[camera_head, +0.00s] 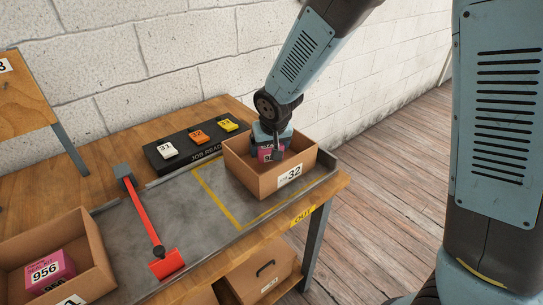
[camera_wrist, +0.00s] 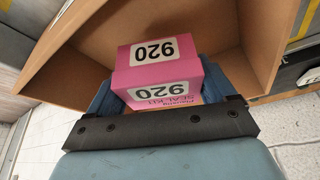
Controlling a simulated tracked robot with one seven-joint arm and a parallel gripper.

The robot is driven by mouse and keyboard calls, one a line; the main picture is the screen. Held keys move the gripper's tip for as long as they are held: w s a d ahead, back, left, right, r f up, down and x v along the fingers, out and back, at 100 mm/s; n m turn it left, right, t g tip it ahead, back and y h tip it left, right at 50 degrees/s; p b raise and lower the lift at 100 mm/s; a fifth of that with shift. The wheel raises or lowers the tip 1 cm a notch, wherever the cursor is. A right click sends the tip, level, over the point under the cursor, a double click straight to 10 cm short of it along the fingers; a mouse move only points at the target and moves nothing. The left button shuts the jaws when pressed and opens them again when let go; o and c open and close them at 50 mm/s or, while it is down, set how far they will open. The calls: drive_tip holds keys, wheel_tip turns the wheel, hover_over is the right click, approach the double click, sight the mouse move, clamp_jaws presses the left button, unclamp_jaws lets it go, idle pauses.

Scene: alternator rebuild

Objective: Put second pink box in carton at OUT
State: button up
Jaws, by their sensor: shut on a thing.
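A pink box labelled 920 (camera_head: 264,154) is between the fingers of my gripper (camera_head: 274,147), inside the open carton labelled 32 (camera_head: 272,184). This carton stands at the right end of the bench, above the yellow OUT label (camera_head: 302,216). In the wrist view my gripper's fingers are on both sides of the pink box (camera_wrist: 160,93), with the carton's brown walls (camera_wrist: 240,25) around it. Whether the box touches the carton floor is hidden. Another pink box, labelled 956 (camera_head: 48,270), lies in a second carton (camera_head: 90,252) at the lower left.
A red barrier arm (camera_head: 143,215) lies across the grey track between the two cartons. A black JOB READY board (camera_head: 190,148) with white, orange and yellow tags stands behind the track. A further carton (camera_head: 262,275) sits below the bench. A white block wall is behind.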

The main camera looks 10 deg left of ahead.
drive_tip(key=shift+w+f, duration=0.2)
drive_tip(key=shift+f, duration=0.1)
drive_tip(key=shift+w+f, duration=0.1)
drive_tip(key=shift+f, duration=1.5)
drive_tip(key=o, duration=0.9)
drive_tip(key=shift+f, duration=0.1)
drive_tip(key=shift+c, duration=0.2)
drive_tip(key=v, duration=1.2)
drive_tip(key=shift+d+r, duration=0.1)
drive_tip(key=shift+r, duration=0.1)
